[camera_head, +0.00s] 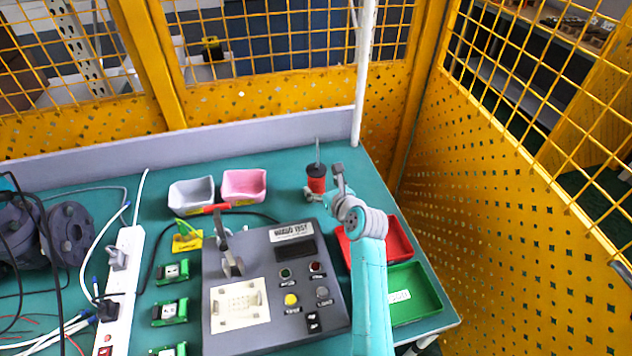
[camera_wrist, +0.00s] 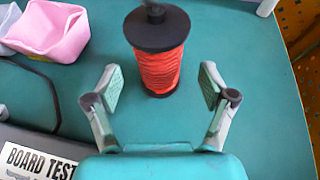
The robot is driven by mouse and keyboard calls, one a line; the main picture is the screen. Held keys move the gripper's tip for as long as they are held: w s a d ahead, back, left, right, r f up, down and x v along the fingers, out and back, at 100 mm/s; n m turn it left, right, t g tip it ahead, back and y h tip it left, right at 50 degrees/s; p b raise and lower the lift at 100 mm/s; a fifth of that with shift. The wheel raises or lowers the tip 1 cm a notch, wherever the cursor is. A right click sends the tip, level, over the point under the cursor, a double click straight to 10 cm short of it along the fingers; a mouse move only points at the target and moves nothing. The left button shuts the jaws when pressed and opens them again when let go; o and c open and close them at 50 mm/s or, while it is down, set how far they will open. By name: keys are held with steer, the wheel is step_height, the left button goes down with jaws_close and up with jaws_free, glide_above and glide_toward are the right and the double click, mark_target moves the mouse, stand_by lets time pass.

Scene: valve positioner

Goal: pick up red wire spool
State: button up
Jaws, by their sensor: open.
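The red wire spool (camera_head: 316,183) stands upright at the back right of the green table, with a black top disc and a thin rod rising from it. In the wrist view the spool (camera_wrist: 160,68) stands just ahead of my gripper, centred between the fingers. My gripper (camera_wrist: 160,88) is open, one finger on each side, with gaps between the pads and the red wire. In the head view my gripper (camera_head: 325,194) reaches the spool from the front right; part of it is hidden by my own arm.
A pink bin (camera_head: 243,187) and a grey bin (camera_head: 192,196) stand left of the spool. The grey board test box (camera_head: 245,338) is in front. A red tray (camera_head: 397,238) and a green tray (camera_head: 428,306) lie at the right. A low wall (camera_head: 200,150) runs behind.

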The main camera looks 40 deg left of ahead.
steer(key=shift+x, duration=2.3)
steer(key=c, duration=1.5)
